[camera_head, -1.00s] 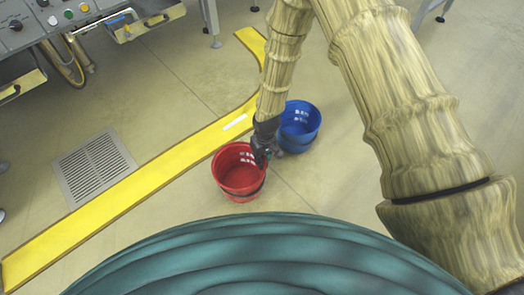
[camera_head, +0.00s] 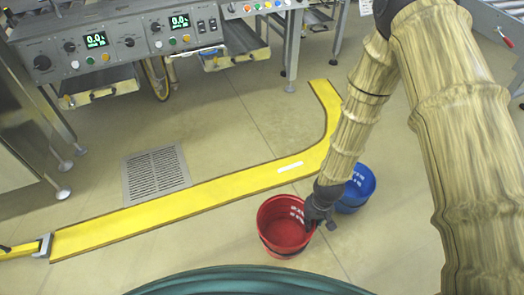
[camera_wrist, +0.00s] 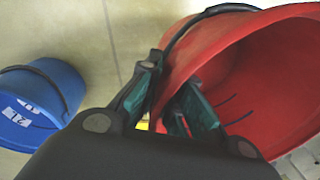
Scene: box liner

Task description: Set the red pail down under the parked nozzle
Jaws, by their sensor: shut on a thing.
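The red pail (camera_head: 280,232) is upright and empty in the head view, at the lower middle. It fills the right of the wrist view (camera_wrist: 265,70), with its dark handle beside the fingers. My gripper (camera_head: 314,216) is shut on the pail's rim; in the wrist view its fingers (camera_wrist: 168,98) straddle the wall, one outside and one inside. I cannot tell whether the pail touches the floor. I cannot make out the parked nozzle for certain.
A blue pail (camera_head: 357,190) stands close behind my gripper, also at left in the wrist view (camera_wrist: 40,105). A yellow floor strip (camera_head: 200,192) runs between the pails and the control consoles (camera_head: 120,45). A floor grate (camera_head: 155,174) lies beyond it. Floor left of the red pail is clear.

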